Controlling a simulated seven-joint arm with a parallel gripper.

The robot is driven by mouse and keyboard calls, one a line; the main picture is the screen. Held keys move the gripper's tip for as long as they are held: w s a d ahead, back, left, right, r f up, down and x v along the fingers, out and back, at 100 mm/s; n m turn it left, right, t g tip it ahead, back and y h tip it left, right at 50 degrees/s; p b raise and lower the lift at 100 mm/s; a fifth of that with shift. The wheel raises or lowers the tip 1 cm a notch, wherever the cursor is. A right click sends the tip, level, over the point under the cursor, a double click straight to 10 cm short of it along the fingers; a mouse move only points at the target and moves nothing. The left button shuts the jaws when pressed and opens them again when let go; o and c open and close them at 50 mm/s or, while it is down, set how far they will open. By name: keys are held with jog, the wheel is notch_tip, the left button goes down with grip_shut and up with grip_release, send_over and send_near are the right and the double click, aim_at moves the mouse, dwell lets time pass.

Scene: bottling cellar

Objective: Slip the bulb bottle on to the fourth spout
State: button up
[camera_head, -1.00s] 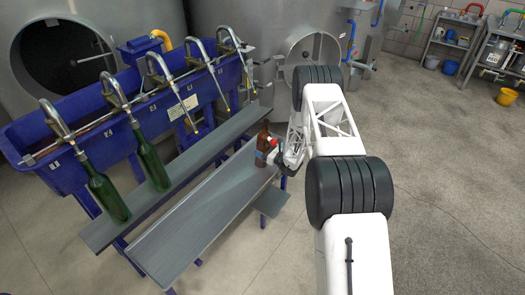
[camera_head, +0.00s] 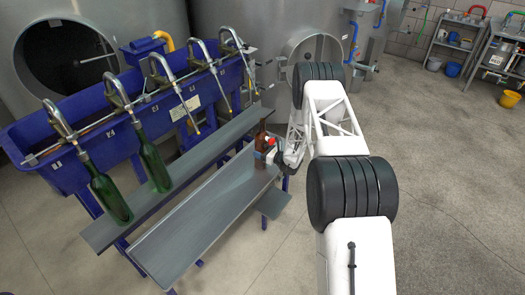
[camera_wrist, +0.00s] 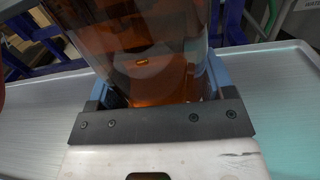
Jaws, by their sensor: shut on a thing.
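A brown glass bottle (camera_head: 261,138) stands upright at the far end of the front grey shelf; whether it touches the shelf is unclear. My gripper (camera_head: 267,155) is shut on it from the right. In the wrist view the amber bottle (camera_wrist: 140,45) fills the space between the fingers; its top is out of view. Curved metal spouts line the blue filler trough (camera_head: 90,143). The fourth spout from the left (camera_head: 204,50) has no bottle; its number is unreadable. Green bottles hang at the first (camera_head: 110,198) and second (camera_head: 155,168) spouts.
A raised grey rail (camera_head: 195,157) runs under the spouts, behind the front grey shelf (camera_head: 190,232). Large steel tanks (camera_head: 235,22) stand behind the trough. The front shelf is bare left of my gripper. Open floor lies to the right.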

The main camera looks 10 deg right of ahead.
jog(key=a+g, duration=0.1)
jog(key=s+a+r, duration=0.1)
jog(key=shift+s+a+r+g, duration=0.1)
jog(key=shift+a+r+g, duration=0.1)
jog(key=shift+a+g, duration=0.2)
jog(key=s+a+r+n+g+h, duration=0.1)
jog(key=s+a+r+g+h, duration=0.1)
jog(key=s+a+g, duration=0.1)
jog(key=shift+s+a+r, duration=0.35)
jog(key=shift+s+a, duration=0.05)
jog(key=shift+a, duration=0.3)
jog(key=shift+g, duration=0.3)
jog(key=shift+w+a+r, duration=0.1)
jog(key=shift+r, duration=0.2)
jog(key=shift+w+a+r, duration=0.1)
jog(key=shift+a+r, duration=0.05)
jog(key=shift+r, duration=0.25)
dwell(0.9)
jog(key=shift+w+r, duration=0.1)
jog(key=shift+r, duration=0.1)
jog(key=shift+a+r, duration=0.1)
jog(key=shift+r, duration=0.1)
